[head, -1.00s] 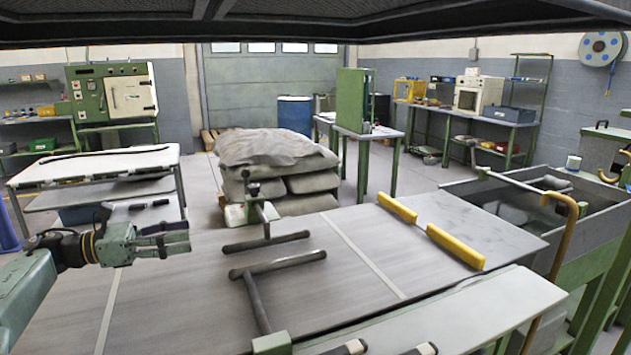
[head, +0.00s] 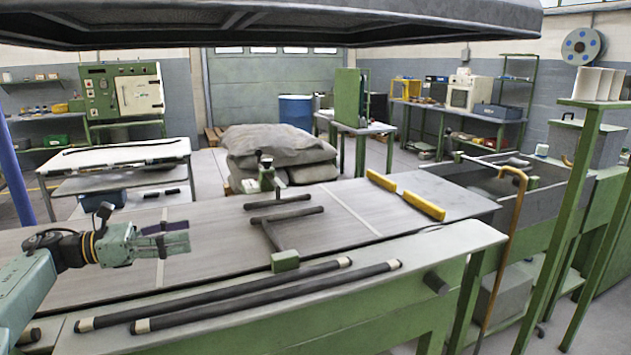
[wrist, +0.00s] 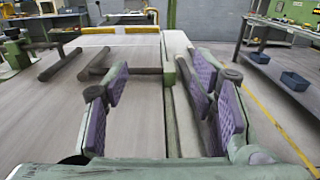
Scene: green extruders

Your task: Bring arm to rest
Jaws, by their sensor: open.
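My gripper (head: 178,240) is at the left of the head view, held above the left part of the grey conveyor bed (head: 215,232), pointing right. It is green with purple finger pads. In the wrist view my gripper (wrist: 160,110) has its fingers spread apart, with nothing between them but the bed and its edge rail farther off. It touches nothing that I can see. My arm reaches in from the left edge of the head view.
Two dark rods (head: 265,297) lie on the bench ledge in front. A dark bar frame on a green clamp (head: 285,261) stands over the bed. Yellow blocks (head: 424,206) sit at its right. Sacks (head: 278,150) are piled behind. A white table (head: 115,155) stands back left.

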